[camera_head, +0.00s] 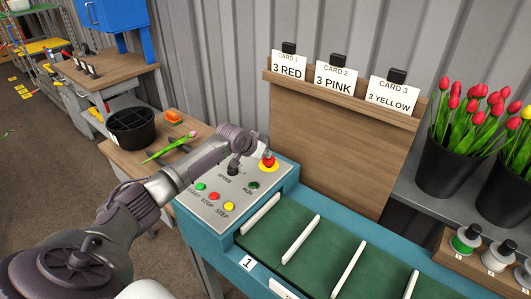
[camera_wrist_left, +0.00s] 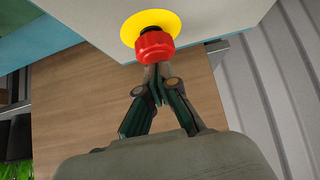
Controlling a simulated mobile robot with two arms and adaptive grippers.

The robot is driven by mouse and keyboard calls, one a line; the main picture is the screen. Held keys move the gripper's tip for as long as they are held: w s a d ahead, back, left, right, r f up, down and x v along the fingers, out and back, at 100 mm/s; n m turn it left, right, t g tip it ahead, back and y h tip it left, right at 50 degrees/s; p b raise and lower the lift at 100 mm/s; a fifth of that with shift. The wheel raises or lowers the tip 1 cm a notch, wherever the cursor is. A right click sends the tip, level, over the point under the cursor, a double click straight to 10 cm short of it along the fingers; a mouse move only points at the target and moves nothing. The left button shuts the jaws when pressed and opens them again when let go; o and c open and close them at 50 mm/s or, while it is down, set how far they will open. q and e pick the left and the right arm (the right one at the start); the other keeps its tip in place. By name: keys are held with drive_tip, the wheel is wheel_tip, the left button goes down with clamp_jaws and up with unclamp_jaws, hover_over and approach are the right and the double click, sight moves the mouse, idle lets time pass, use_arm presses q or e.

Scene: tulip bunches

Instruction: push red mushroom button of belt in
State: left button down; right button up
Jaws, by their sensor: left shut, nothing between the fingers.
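The red mushroom button (camera_head: 268,161) sits on a yellow disc at the far corner of the belt's grey control panel (camera_head: 222,209). It also shows large in the left wrist view (camera_wrist_left: 155,45), with the yellow disc (camera_wrist_left: 135,22) behind it. My left gripper (camera_wrist_left: 157,68) is shut and empty. Its fingertips are right at the edge of the red cap; I cannot tell whether they touch it. In the head view my left arm reaches over the panel from the left, and its fingers are hard to make out. My right gripper is in neither view.
The panel also carries green, red and yellow buttons (camera_head: 229,206) and a black speed knob (camera_head: 233,170). The green belt (camera_head: 275,240) has white dividers. A wooden board with cards (camera_head: 330,150) stands behind. A side table holds a black pot (camera_head: 131,128) and a tulip (camera_head: 165,150).

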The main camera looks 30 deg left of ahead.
sight(266, 162)
use_arm(q)
drive_tip(key=shift+f, duration=0.3)
drive_tip(key=shift+s+f+b, duration=0.1)
drive_tip(key=shift+f+b, duration=0.4)
drive_tip(key=shift+f, duration=0.45)
drive_tip(key=shift+s+d+f, duration=0.1)
drive_tip(key=shift+s, duration=0.1)
drive_tip(key=shift+f, duration=0.2)
drive_tip(key=r+p, duration=0.3)
drive_tip(key=r, duration=0.1)
drive_tip(key=r+p, duration=0.2)
drive_tip(key=shift+w+r+p, duration=0.1)
drive_tip(key=shift+w+p, duration=0.2)
drive_tip(key=shift+w, duration=0.05)
drive_tip(key=shift+s+a+b, duration=0.25)
drive_tip(key=shift+s+b, duration=0.5)
drive_tip(key=b+v, duration=0.1)
drive_tip(key=v, duration=0.7)
drive_tip(key=shift+r, duration=0.45)
